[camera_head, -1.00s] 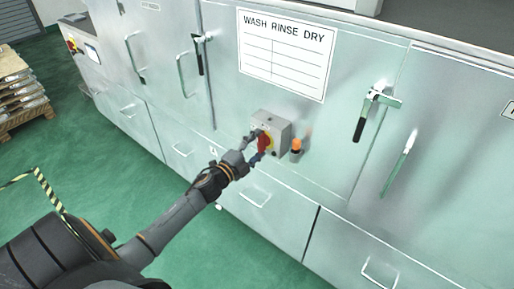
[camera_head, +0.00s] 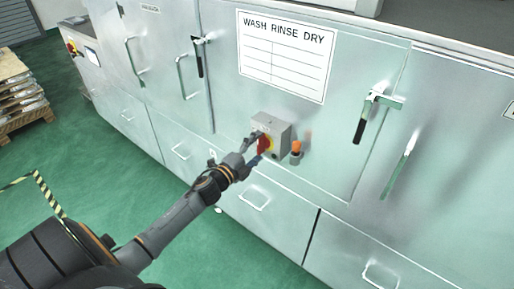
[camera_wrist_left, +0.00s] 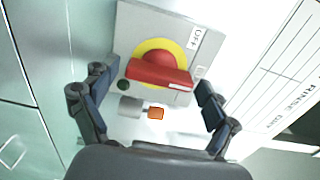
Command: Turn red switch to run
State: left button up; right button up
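The red switch (camera_head: 264,144) is a red bar handle on a yellow round plate, on the front of a small grey box (camera_head: 281,129). It also shows in the left wrist view (camera_wrist_left: 160,72), where the bar lies across the picture, slightly tilted. An "OFF" label (camera_wrist_left: 195,39) sits beside the yellow plate; a second label is partly hidden and unreadable. My left gripper (camera_head: 251,149) is at the switch. In the wrist view its open fingers (camera_wrist_left: 157,80) stand on either side of the bar's ends, with small gaps visible. My right gripper is not in view.
The box is on a metal machine front with a "WASH RINSE DRY" sign (camera_head: 285,54) above it. An orange-topped fitting (camera_head: 296,148) is close to the box's right. Latch handles (camera_head: 368,112) stick out further right. Green floor (camera_head: 110,160) is clear below my arm.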

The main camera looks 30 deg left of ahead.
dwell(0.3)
pick_arm(q)
jog(key=s+a, duration=0.1)
jog(key=s, duration=1.1)
jog(key=s+f+n+g+y, duration=0.1)
jog(key=s+f+n+g, duration=0.2)
jog(key=f, duration=0.8)
jog(key=s+d+f+n+g+y, duration=0.15)
jog(key=s+f+n, duration=0.25)
jog(key=f, duration=0.6)
jog(key=s+f+n+g+y, duration=0.1)
jog(key=s+f+n+g, duration=0.2)
jog(key=f, duration=0.8)
jog(key=s+d+f+n+g, duration=0.2)
jog(key=s+f, duration=0.4)
jog(key=s, duration=0.4)
jog(key=s+d+f+n+g+h, duration=0.1)
jog(key=s+d+f+n+g, duration=0.1)
jog(key=s+d+f+g, duration=0.2)
jog(key=s+d+f+n+g+h, duration=0.1)
jog(key=s+d+f, duration=0.6)
jog(key=s, duration=0.8)
notch_tip(320, 180, down, 4)
jog(key=shift+s+d+r+n+g+b, duration=0.25)
jog(key=shift+s+n+g+b, duration=0.1)
jog(key=shift+n+g, duration=0.75)
